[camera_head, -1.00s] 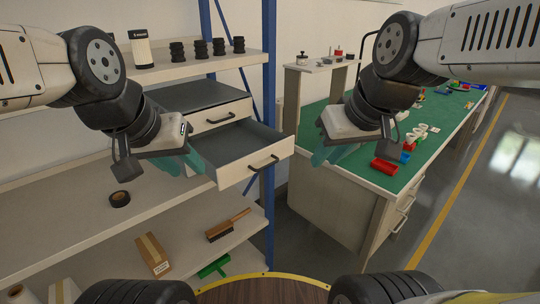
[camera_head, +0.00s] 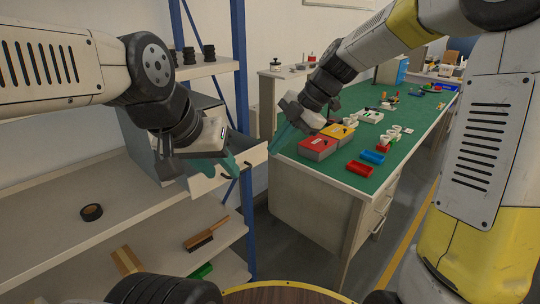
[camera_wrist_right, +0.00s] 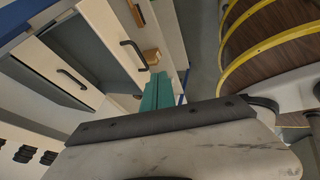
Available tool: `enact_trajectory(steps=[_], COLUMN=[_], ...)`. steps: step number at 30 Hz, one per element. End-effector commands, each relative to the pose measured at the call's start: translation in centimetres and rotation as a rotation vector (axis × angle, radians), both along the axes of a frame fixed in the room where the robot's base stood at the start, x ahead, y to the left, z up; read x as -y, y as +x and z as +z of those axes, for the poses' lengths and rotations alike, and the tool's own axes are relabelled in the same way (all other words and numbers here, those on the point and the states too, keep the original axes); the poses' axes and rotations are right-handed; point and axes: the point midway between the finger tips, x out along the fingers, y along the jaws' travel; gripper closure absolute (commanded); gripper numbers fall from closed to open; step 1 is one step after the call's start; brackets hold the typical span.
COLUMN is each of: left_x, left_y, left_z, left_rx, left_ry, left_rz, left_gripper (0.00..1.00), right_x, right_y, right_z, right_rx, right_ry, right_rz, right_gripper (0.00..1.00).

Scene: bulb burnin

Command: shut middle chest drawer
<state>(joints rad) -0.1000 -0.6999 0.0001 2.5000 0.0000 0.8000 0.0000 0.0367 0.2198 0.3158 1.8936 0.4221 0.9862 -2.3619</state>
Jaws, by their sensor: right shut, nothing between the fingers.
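The small chest (camera_head: 140,142) stands on the shelf, mostly hidden behind my left arm in the head view. The pale front of its middle drawer (camera_head: 258,155) sticks out past my left gripper. The right wrist view shows this drawer pulled out, with its dark handle (camera_wrist_right: 134,53) and part of its dark inside. The upper drawer's handle (camera_wrist_right: 72,79) shows beside it.
A blue shelf post (camera_head: 241,90) rises behind the drawer. The green-topped bench (camera_head: 350,185) to the right holds red (camera_head: 318,147) and yellow (camera_head: 338,132) boxes and small bins. A tape roll (camera_head: 91,212) lies on the shelf. A brush (camera_head: 205,234) lies lower.

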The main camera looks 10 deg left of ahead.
Motion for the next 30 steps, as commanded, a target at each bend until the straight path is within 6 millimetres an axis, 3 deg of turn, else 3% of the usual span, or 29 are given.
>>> enact_trajectory(steps=[15,21,30], left_x=[0.0,0.0,0.0], left_y=[0.0,0.0,0.0], left_z=[0.0,0.0,0.0], left_rx=[0.0,0.0,0.0], left_ry=[0.0,0.0,0.0], left_rz=[0.0,0.0,0.0], left_gripper=[0.64,0.64,0.64], right_x=[-5.4,-7.6,-8.4], right_y=[-0.4,1.4,2.1], right_z=[-8.2,-8.7,-8.9], right_rx=[-0.004,0.0,0.0], right_ry=[-0.003,-0.002,-0.002], right_rz=[0.002,0.0,-0.002], right_gripper=[1.0,1.0,1.0])
